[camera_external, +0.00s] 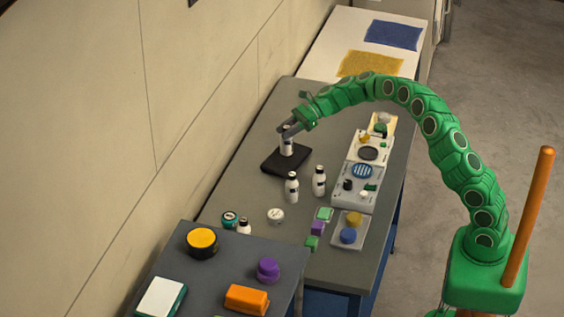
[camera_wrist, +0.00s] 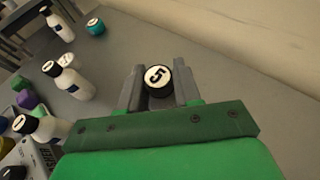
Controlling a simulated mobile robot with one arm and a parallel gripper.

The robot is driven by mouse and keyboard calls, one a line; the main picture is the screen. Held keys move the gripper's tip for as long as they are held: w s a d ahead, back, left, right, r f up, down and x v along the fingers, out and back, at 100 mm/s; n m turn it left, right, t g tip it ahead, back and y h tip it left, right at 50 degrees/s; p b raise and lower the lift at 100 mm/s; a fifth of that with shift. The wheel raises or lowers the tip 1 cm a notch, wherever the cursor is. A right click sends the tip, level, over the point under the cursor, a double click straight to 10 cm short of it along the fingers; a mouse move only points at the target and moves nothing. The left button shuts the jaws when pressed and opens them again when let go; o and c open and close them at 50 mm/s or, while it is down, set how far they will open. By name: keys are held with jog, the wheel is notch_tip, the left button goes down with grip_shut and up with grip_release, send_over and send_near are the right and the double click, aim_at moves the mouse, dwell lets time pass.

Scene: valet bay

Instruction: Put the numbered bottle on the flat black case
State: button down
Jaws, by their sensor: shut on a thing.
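My gripper (camera_external: 289,131) is shut on a white bottle (camera_external: 287,146) with a black cap. In the wrist view the cap (camera_wrist: 157,76) shows a 5 between the two grey fingers (camera_wrist: 158,92). The bottle is upright over the flat black case (camera_external: 271,164). Its lower end appears at the case's top, but I cannot tell whether it touches. The case does not show clearly in the wrist view.
Two white bottles with dark caps (camera_external: 292,188) (camera_external: 319,181) stand in front of the case. A round white item (camera_external: 276,215) and a teal item (camera_external: 229,219) lie nearer. Panels with knobs (camera_external: 362,172) line the right side. The wall (camera_external: 190,90) runs along the left.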

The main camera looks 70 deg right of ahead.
jog(key=shift+f, duration=0.65)
jog(key=shift+f, duration=0.15)
jog(key=c, duration=0.8)
grip_release()
